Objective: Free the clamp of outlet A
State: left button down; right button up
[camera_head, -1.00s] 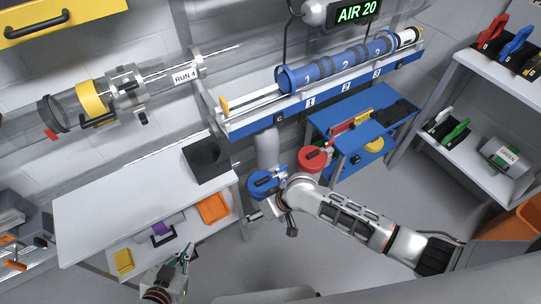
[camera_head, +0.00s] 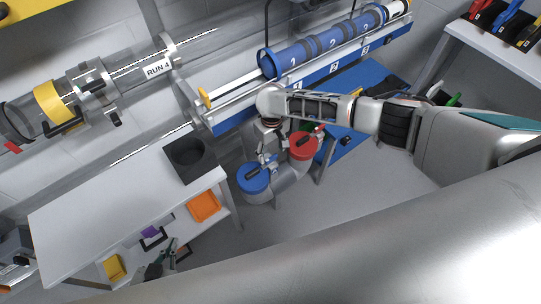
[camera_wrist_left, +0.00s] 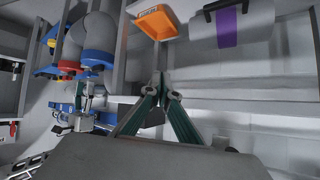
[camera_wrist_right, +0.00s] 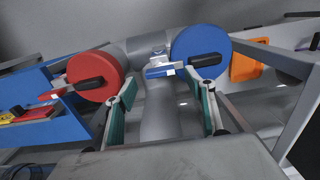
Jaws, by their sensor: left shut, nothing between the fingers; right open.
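Two capped outlets on a forked grey pipe stand below the blue rail, one with a blue cap (camera_head: 254,180) and one with a red cap (camera_head: 303,146). Each has a dark clamp handle and a coloured lever; the blue lever (camera_wrist_right: 168,71) and red lever (camera_wrist_right: 52,95) show in the right wrist view. No letter is readable, so I cannot tell which is outlet A. My right gripper (camera_wrist_right: 168,92) is open and empty, its fingers spread in front of the pipe, between the caps in the picture. My left gripper (camera_wrist_left: 164,88) is shut and empty, low by the white bench.
The white bench (camera_head: 110,215) carries a black open box (camera_head: 190,158), with an orange tray (camera_head: 204,207) below. The blue tube rack (camera_head: 325,55) is above the outlets. A blue table (camera_head: 350,130) stands right of the red cap. The floor in front is clear.

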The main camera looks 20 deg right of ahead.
aim_at(271, 158)
jog(key=shift+f, duration=0.9)
jog(key=shift+f+b, duration=0.35)
jog(key=shift+f, duration=0.35)
jog(key=c, duration=1.1)
pick_arm(q)
jog(key=shift+w+a+f, duration=0.1)
jog(key=shift+w+a, duration=0.15)
jog(key=shift+w, duration=0.2)
pick_arm(e)
jog(key=shift+r, duration=0.1)
